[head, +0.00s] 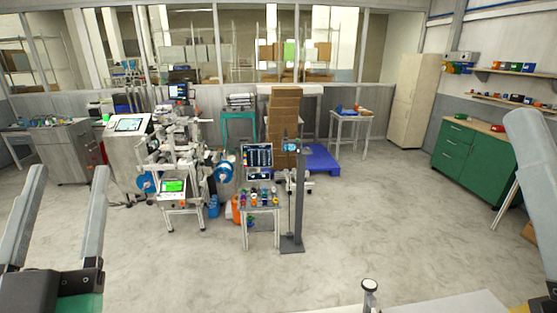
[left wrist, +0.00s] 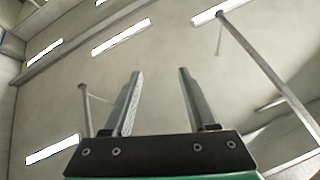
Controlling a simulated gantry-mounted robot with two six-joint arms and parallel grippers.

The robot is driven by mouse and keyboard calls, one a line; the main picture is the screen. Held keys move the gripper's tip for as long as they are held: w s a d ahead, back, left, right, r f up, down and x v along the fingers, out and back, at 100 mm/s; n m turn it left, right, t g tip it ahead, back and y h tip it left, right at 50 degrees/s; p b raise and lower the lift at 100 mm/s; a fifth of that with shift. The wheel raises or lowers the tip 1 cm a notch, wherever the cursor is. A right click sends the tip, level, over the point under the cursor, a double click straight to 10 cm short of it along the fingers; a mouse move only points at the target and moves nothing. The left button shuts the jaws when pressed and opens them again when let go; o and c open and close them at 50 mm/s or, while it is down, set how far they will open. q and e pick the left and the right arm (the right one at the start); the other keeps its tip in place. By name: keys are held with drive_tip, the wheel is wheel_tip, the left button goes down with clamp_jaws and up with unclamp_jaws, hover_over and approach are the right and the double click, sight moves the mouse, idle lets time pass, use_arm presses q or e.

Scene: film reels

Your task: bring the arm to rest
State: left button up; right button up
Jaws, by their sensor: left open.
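My left gripper (head: 70,172) is at the lower left of the head view, with its two grey fingers pointing up and spread apart. In the left wrist view, the same gripper (left wrist: 160,73) is open and empty, with the ceiling and its light strips behind the fingers. Nothing touches its fingers. At the right edge of the head view, one grey finger of my right gripper (head: 532,160) shows. The rest of it is cut off, so its opening cannot be seen.
A pale table edge (head: 460,305) and a small round-topped post (head: 370,287) show at the bottom. Farther off stand a reel machine (head: 180,160), a small stand with coloured items (head: 260,200), stacked brown boxes (head: 284,105) and a green cabinet (head: 465,160). The floor between is clear.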

use_arm(q)
drive_tip(key=s+d+r+t+h, duration=0.2)
drive_tip(key=s+r+t+h, duration=0.1)
drive_tip(key=s+r+h, duration=0.4)
wheel_tip(320, 180, up, 20)
drive_tip(key=d+h+p, duration=0.2)
drive_tip(key=p, duration=1.7)
wheel_tip(320, 180, down, 39)
drive_tip(key=b, duration=3.8)
drive_tip(key=shift+m, duration=0.4)
